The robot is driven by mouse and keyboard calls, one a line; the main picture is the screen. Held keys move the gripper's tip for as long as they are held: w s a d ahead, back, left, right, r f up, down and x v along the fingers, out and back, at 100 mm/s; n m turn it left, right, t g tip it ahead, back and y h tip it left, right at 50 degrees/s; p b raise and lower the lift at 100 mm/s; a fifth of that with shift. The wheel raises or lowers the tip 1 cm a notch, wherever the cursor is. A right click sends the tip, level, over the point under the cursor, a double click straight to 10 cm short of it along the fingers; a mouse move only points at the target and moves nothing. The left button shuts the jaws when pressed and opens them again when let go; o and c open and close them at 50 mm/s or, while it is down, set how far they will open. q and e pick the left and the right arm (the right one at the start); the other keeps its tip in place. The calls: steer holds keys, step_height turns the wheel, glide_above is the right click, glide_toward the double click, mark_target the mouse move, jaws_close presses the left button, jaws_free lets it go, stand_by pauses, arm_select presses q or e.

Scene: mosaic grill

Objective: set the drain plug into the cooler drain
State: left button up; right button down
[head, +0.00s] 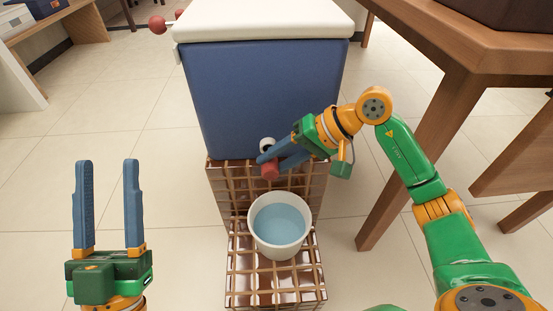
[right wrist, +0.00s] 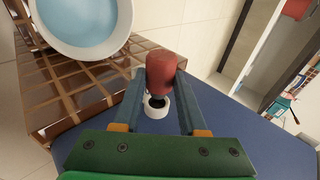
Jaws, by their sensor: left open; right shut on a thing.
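The blue cooler (head: 265,95) with a white lid stands on a tiled step. Its drain (head: 267,145) is a white ring low on the front face; the right wrist view shows the white drain ring (right wrist: 157,107) with a dark opening. My right gripper (head: 268,162) is shut on the red drain plug (head: 269,170), just in front of the drain. In the right wrist view the plug (right wrist: 161,70) sits between the fingertips, its end close to the ring; I cannot tell whether they touch. My left gripper (head: 107,165) is open and empty, left of the steps.
A white bucket of blue water (head: 278,222) stands on the lower tiled step (head: 245,285), below the drain. A wooden table (head: 455,60) stands at the right. Open tiled floor lies to the left.

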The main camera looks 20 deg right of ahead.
steer(key=shift+f, duration=0.1)
steer(key=shift+w+d, duration=0.2)
steer(key=shift+w, duration=0.45)
steer(key=shift+w+d, duration=0.15)
steer(key=shift+w, duration=0.5)
steer(key=shift+c, duration=1.9)
jaws_free()
steer(key=p+v, duration=0.2)
steer(key=v, duration=0.5)
